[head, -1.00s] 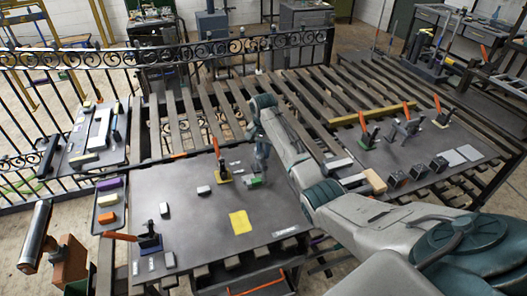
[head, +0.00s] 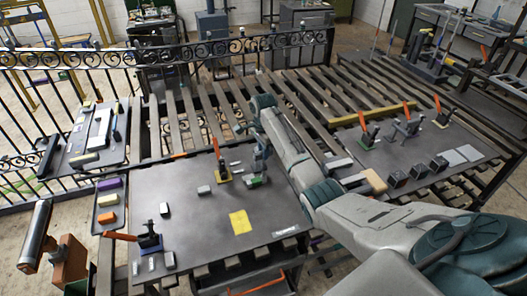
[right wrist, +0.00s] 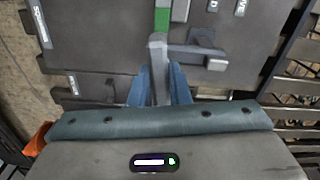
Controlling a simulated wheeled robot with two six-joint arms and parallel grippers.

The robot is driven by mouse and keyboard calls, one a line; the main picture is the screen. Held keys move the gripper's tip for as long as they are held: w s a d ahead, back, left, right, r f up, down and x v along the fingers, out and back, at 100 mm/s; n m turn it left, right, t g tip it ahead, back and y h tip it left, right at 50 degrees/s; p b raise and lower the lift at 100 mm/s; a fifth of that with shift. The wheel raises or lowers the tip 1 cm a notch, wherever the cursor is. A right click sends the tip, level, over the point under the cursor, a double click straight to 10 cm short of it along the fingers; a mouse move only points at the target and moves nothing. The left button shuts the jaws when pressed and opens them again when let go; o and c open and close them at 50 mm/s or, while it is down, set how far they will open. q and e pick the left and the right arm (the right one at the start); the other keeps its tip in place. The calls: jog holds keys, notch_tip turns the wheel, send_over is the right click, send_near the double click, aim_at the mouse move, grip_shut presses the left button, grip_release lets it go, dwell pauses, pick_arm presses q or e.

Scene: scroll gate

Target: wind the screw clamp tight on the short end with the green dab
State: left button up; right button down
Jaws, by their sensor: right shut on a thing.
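My right gripper (head: 260,172) is low over the right part of the near dark table, beside a small green patch (head: 256,182). In the right wrist view, its blue fingers (right wrist: 160,88) are shut on an upright grey part (right wrist: 158,62), which looks like part of the screw clamp. A grey bar with a raised block (right wrist: 200,56) lies just right of it. The green dab (right wrist: 162,20) shows on a pale piece just beyond the fingers. The fingers hide the lower end of the held part. My left gripper is not in view.
A yellow sheet (head: 240,222) lies nearer on the table. Another orange-handled clamp (head: 148,240) stands at the front left. The table's middle left is mostly clear.

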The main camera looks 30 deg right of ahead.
jog(key=shift+w+r, duration=0.15)
jog(key=shift+r, duration=0.1)
jog(key=c, duration=1.5)
grip_release()
jog(key=shift+c, duration=0.2)
jog(key=shift+o, duration=0.9)
jog(key=shift+f, duration=0.1)
